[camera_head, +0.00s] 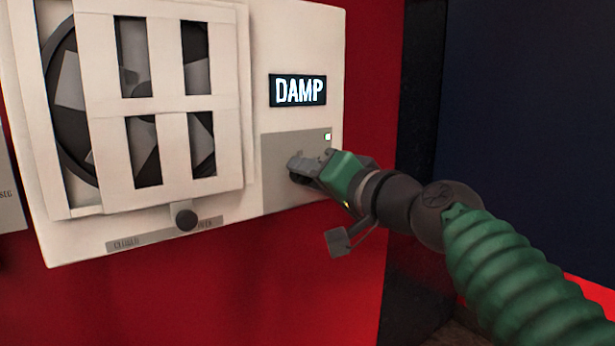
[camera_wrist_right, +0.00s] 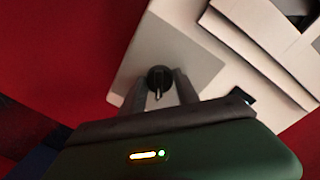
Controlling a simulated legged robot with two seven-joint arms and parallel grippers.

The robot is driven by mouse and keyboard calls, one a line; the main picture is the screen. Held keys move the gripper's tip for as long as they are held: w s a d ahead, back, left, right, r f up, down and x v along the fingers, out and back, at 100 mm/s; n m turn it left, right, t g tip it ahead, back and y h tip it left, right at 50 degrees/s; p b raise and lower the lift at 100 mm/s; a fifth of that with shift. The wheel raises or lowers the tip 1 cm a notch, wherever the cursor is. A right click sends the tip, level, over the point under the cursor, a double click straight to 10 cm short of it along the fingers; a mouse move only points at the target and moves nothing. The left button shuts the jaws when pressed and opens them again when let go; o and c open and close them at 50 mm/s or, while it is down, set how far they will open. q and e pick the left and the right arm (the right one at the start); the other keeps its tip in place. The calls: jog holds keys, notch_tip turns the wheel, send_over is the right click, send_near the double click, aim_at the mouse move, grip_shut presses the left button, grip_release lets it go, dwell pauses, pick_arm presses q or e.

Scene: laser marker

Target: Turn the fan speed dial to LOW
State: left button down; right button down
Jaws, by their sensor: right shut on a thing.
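The fan speed dial is a small dark round knob with a raised ridge, seen in the right wrist view (camera_wrist_right: 159,79). It sits on a grey plate (camera_head: 285,146) on the right part of the white fan panel (camera_head: 308,40). My right gripper (camera_head: 297,166) is at the dial, its fingers on either side of it and shut on it; the fingers also show in the right wrist view (camera_wrist_right: 160,92). In the head view the gripper mostly hides the dial and any marks around it. A display (camera_head: 298,90) above reads "DAMP". My left gripper is not in view.
A fan behind a white slatted cover (camera_head: 168,104) fills the panel's left part. A dark knob (camera_head: 186,219) sticks out from a labelled slot below the cover. The panel is on a red wall (camera_head: 230,290). Open dark space lies to the right.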

jog(key=shift+d, duration=0.1)
dwell(0.4)
jog(key=c, duration=1.2)
grip_release()
jog(key=shift+o, duration=1.2)
jog(key=shift+d, duration=0.1)
jog(key=shift+o, duration=0.2)
jog(key=shift+d, duration=0.1)
jog(key=b+v, duration=0.8)
jog(key=v, duration=0.9)
jog(key=shift+w+f, duration=0.1)
jog(key=shift+f, duration=0.1)
